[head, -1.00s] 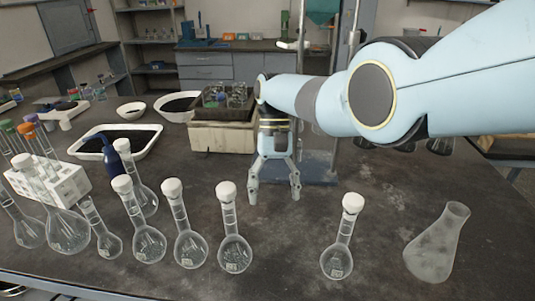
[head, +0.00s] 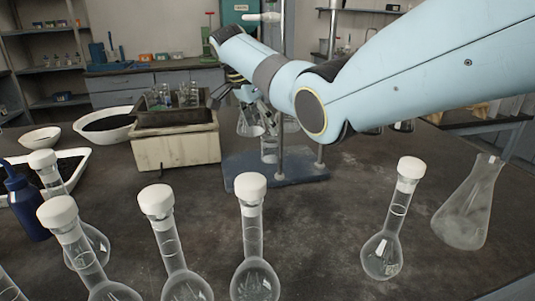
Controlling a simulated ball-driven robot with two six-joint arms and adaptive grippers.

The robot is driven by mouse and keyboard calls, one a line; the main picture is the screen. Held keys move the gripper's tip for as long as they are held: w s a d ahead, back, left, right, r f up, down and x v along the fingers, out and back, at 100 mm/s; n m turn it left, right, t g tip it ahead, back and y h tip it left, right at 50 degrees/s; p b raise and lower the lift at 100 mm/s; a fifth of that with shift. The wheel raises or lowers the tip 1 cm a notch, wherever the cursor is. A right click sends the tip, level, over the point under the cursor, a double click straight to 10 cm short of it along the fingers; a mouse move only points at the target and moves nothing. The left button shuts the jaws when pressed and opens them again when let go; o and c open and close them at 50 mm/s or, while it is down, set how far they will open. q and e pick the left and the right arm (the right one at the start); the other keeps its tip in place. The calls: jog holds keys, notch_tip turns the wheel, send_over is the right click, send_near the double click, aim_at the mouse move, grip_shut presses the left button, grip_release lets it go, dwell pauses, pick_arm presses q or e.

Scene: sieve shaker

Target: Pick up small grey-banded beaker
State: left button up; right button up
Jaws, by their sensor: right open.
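My right gripper (head: 240,98) is partly hidden by its own arm, which comes in from the right. It is open and shows nothing held, above the bench between the tray and the stand. Several small clear glass vessels (head: 185,96) stand in the dark tray on the beige box, left of the gripper. A clear glass vessel (head: 268,150) stands at the blue stand base, below the gripper. I cannot make out a grey band on any of them. My left gripper is not in view.
Several white-stoppered flasks (head: 252,225) line the front of the bench. A conical flask (head: 468,205) stands at the right. The stand's blue base (head: 240,175) has upright metal rods. A blue bottle (head: 25,200) is at the left. The bench centre is clear.

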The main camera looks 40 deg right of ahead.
aim_at(271, 138)
jog(key=b+x, duration=0.1)
jog(key=x, duration=0.5)
jog(key=shift+s+d+f, duration=0.1)
jog(key=shift+d+f, duration=0.15)
jog(key=shift+d, duration=0.1)
jog(key=c, duration=1.2)
jog(key=shift+c, duration=0.2)
jog(key=shift+r, duration=0.15)
